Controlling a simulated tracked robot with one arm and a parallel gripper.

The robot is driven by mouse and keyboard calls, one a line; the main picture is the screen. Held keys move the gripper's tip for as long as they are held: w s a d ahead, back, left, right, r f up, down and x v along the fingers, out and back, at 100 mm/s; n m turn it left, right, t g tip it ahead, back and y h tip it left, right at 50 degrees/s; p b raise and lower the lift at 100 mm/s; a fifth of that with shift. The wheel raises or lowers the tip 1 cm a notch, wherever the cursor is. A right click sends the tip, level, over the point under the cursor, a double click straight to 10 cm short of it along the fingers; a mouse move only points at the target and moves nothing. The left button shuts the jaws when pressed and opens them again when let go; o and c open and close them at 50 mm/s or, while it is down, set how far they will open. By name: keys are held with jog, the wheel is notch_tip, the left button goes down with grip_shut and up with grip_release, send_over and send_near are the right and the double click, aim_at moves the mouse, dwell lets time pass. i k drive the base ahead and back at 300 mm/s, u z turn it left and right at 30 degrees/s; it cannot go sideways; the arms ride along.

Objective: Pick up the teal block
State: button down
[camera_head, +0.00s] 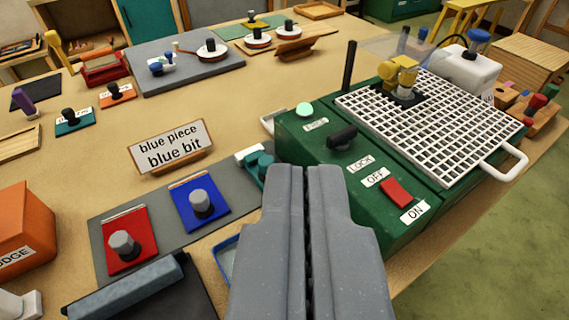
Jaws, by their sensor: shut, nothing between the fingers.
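My gripper (305,178) is shut and empty, its two grey fingers side by side in the lower middle of the view. A small teal piece (262,168) shows just left of the fingertips, on the grey mat's far right end by the green machine; the machine and fingers are close to it and I cannot make out its full shape. Another teal piece, a flat plate (62,129) with a black knob and a label, lies far left on the table. I cannot tell which one is the teal block.
The green machine (300,180) with a white grid (440,125) and red switch stands to the right. Red (130,256) and blue (190,213) knobbed plates lie on the grey mat. A sign (170,146) stands behind them. An orange block (18,235) is at left. The table's middle is clear.

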aim_at(254, 159)
jog(key=z, duration=1)
jog(key=k, duration=1.9)
jog(key=u, duration=0.75)
jog(key=i, duration=1.05)
jog(key=z, duration=0.05)
